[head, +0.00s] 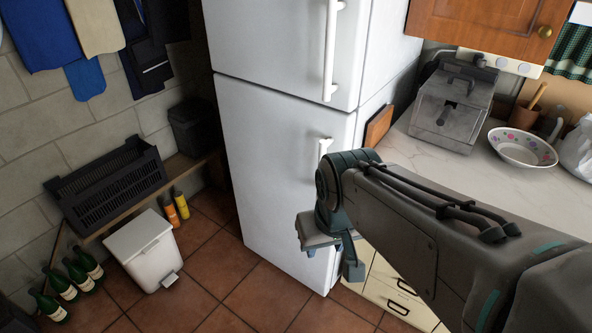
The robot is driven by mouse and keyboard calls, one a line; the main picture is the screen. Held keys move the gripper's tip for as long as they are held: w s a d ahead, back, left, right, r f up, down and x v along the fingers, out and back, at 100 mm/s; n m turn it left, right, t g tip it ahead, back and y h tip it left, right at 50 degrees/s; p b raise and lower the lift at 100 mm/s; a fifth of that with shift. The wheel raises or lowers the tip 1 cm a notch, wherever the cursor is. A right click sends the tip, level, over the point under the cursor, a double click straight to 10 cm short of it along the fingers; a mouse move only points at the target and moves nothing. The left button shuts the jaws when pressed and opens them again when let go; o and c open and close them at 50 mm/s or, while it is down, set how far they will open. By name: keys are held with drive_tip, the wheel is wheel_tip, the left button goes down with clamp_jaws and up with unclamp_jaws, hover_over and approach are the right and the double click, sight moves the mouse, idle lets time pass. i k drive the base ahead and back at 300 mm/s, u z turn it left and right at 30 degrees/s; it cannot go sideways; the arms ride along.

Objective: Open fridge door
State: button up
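The white fridge (265,150) stands upright in the middle of the head view. Its upper door (270,45) and its lower door (270,165) both look shut. A long white handle (331,50) runs down the right side of the upper door. The top of the lower door's handle (324,147) shows, and my arm hides the rest. My arm reaches in from the lower right. My gripper (333,262) is low in front of the lower door's right edge, below the visible handle part. Its fingers are partly hidden, so whether they are open or touching anything is unclear.
A counter (440,155) with a grey metal appliance (452,105) and a flowered bowl (522,147) is at the right, above cream drawers (397,290). A white bin (145,250), green bottles (60,285) and a black crate (108,180) are at the left. The tiled floor before the fridge is clear.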

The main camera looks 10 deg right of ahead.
sight(276, 142)
drive_tip(key=u, duration=0.5)
drive_tip(key=k, duration=1.2)
drive_tip(key=z, duration=0.05)
drive_tip(key=i, duration=0.25)
drive_tip(key=z, duration=0.8)
drive_tip(key=i, duration=1.45)
drive_tip(key=u, duration=0.5)
